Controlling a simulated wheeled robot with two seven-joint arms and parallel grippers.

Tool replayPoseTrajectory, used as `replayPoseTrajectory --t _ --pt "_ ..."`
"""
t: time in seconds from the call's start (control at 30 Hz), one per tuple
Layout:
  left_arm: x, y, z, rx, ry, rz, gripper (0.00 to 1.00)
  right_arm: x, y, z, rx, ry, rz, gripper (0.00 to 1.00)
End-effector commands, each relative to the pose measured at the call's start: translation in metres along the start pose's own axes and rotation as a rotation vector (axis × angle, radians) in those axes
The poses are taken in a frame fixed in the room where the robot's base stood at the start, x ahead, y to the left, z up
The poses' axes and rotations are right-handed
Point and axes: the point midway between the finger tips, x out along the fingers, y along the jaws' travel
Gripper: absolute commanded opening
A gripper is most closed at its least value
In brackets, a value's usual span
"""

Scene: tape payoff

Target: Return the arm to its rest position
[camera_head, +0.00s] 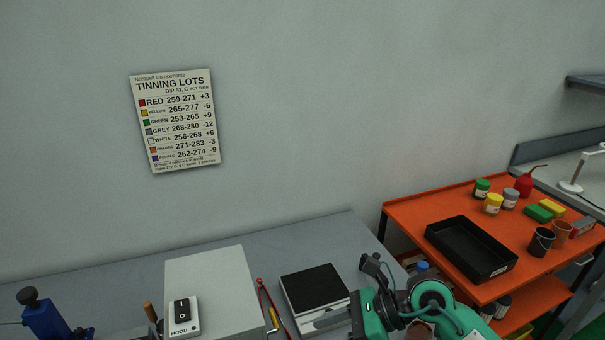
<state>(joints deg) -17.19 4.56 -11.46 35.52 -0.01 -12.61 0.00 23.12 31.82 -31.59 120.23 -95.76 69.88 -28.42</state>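My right arm, teal and black, comes in at the bottom right of the head view, in front of the grey bench (110,262). Its gripper end (375,268) is a dark shape beside the black-topped device. The fingers are too small and too hidden to tell whether they are open or shut. I see nothing clearly held there. My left arm and gripper are not in view.
A grey box with a HOOD switch (182,311), a black-topped device (313,288) and a blue device (44,316) stand on the bench. An orange cart (408,212) at right carries a black tray (470,247), jars and cups. A TINNING LOTS sign (176,121) hangs on the wall.

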Motion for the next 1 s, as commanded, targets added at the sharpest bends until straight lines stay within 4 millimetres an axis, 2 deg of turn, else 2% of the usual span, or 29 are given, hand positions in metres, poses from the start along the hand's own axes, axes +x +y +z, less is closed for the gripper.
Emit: replayPoseTrajectory --t 0.07,0.13,0.3,0.4,0.5,0.57,0.67,0.77,0.9,1.0 --pt "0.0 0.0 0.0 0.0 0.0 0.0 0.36 0.004 0.014 0.027 0.086 -0.195 0.026 0.45" --pt "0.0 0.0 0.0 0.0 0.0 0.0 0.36 0.001 0.021 0.051 0.174 -0.369 0.044 0.45" --pt "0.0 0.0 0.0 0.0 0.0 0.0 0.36 -0.029 0.023 0.094 0.436 -0.771 0.07 0.45" --pt "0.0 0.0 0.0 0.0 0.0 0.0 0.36 -0.054 0.013 0.105 0.614 -0.995 0.074 0.45" --pt "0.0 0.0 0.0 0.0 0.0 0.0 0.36 -0.082 -0.001 0.103 0.811 -1.207 0.068 0.45" --pt "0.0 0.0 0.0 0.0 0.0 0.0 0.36 -0.098 -0.012 0.096 0.937 -1.329 0.059 0.45" --pt "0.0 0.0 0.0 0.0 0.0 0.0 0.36 -0.121 -0.029 0.072 1.157 -1.518 0.033 0.45" --pt "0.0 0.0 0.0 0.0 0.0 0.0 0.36 -0.139 -0.043 0.036 1.391 -1.691 -0.008 0.45" --pt "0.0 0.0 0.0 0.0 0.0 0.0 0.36 -0.149 -0.053 -0.029 1.736 -1.898 -0.097 0.45" --pt "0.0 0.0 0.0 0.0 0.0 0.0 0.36 -0.147 -0.049 -0.082 1.996 -2.017 -0.186 0.45"
